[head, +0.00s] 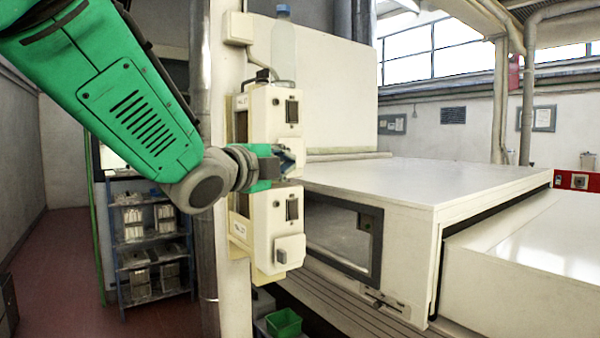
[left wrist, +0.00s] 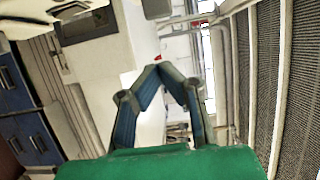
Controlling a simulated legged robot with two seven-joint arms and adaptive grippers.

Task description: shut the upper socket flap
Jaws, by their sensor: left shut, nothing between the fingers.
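The upper socket box (head: 262,108) is a cream unit on the column, with a dark switch on its face. Its lower front, where its flap would sit, is covered by my left gripper (head: 288,160), so I cannot tell how the upper flap stands. The gripper is at the box's lower front; whether it touches is unclear. In the left wrist view my left gripper (left wrist: 158,70) has its fingertips together with nothing between them. My right gripper is not in view.
A clear bottle (head: 283,48) stands on top of the upper box. A large cream machine (head: 410,180) with a dark-framed window fills the right. A blue shelf rack (head: 150,245) stands behind at left. A green crate (head: 284,323) is low down.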

